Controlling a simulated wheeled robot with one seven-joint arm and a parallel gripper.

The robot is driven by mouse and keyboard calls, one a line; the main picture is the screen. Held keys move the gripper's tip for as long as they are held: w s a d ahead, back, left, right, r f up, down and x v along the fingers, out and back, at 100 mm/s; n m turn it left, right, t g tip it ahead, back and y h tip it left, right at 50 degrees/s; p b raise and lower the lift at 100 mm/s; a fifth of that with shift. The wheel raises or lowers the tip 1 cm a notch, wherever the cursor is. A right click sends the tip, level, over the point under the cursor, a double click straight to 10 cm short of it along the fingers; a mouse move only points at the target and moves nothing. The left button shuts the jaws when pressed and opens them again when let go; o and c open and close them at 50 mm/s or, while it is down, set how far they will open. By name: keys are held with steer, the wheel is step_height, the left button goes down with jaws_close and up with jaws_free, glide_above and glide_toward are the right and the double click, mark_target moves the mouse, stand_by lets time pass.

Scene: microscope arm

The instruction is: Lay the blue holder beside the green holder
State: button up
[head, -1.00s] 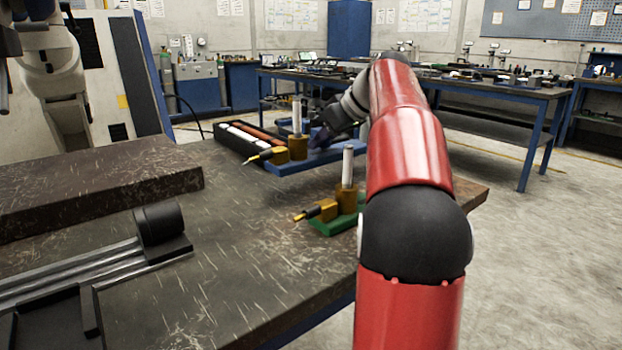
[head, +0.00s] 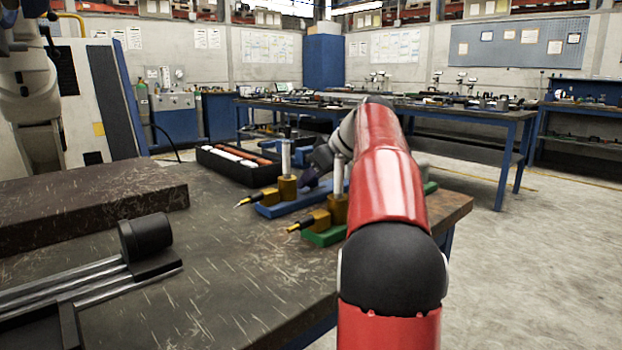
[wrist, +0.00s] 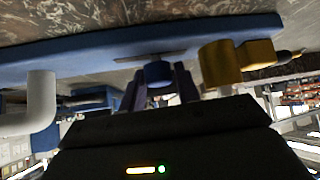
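The blue holder (head: 285,206) is a flat blue plate with a brass block, a brass-tipped piece and an upright white rod. It lies flat beside the green holder (head: 322,237), on its far-left side, at or very near table height. The green holder carries similar parts and is partly hidden by my red arm. My gripper (head: 312,178) is at the blue holder, its fingers partly hidden in the head view. In the wrist view, my gripper (wrist: 159,85) has its fingers on both sides of a blue knob (wrist: 157,73) on the blue holder (wrist: 85,58).
A black tray (head: 222,168) with white and orange-red cylinders stands behind the holders. A raised dark slab (head: 90,205) and a black cylinder on rails (head: 146,236) are at the left. The table (head: 235,270) in front of the holders is clear.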

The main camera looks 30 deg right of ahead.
steer(key=o, duration=0.3)
steer(key=shift+r, duration=0.15)
steer(key=p+v, duration=0.2)
steer(key=v, duration=1)
